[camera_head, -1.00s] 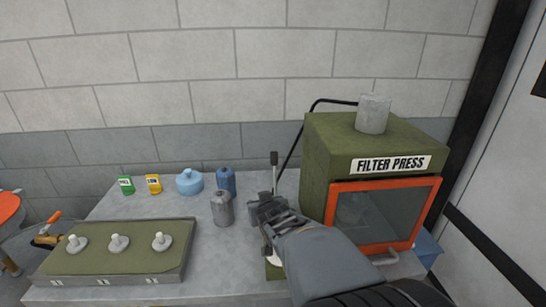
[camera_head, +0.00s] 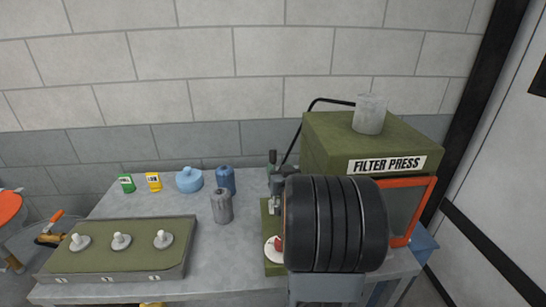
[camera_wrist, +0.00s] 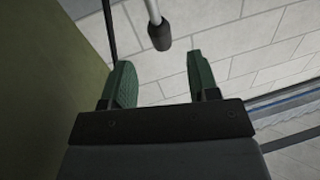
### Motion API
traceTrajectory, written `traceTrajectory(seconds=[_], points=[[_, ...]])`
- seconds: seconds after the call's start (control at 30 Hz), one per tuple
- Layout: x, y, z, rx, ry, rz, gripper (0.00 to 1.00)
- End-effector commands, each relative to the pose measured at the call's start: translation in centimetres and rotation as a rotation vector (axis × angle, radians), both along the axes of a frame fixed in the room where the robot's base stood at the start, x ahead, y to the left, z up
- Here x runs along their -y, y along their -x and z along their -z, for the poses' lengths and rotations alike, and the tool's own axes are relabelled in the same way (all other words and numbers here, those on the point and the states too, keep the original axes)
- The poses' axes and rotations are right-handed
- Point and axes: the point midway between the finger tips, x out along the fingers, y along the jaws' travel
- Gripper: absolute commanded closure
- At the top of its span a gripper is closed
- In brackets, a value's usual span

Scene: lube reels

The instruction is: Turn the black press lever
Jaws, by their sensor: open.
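The press lever is a pale metal rod with a black grip; in the wrist view the black grip (camera_wrist: 160,36) hangs from the top of the picture. My gripper (camera_wrist: 158,62) has two green fingers, spread apart and empty. The end of the black grip appears between the two fingertips, around the level of the tips; I cannot tell the depth or any contact. In the head view my gripper (camera_head: 274,170) is beside the filter press, above a small green press base (camera_head: 271,205). My thick black arm joint hides part of this base.
The green filter press box (camera_head: 322,150) stands right of my gripper, with a black hose (camera_head: 310,110) along its left side. A grey canister (camera_head: 221,206) and a blue canister (camera_head: 226,180) stand left. A tray with white knobs (camera_head: 190,245) lies farther left.

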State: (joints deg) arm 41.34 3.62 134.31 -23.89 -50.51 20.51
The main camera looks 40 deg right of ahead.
Motion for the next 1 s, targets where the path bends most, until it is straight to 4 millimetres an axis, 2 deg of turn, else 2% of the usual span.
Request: traceTrajectory(seconds=[0.2, 0.4, 0.6, 0.9, 1.0], points=[[1.5, -3.7, -0.2, -0.002, 0.000, -0.001, 0.45], [2.5, -5.8, -0.1, -0.002, -0.001, 0.000, 0.45], [2.9, -6.8, -0.1, 0.000, 0.001, 0.000, 0.45], [2.9, -6.9, 0.0, 0.000, 0.001, 0.000, 0.45], [2.9, -6.9, 0.0, 0.000, 0.001, 0.000, 0.53]])
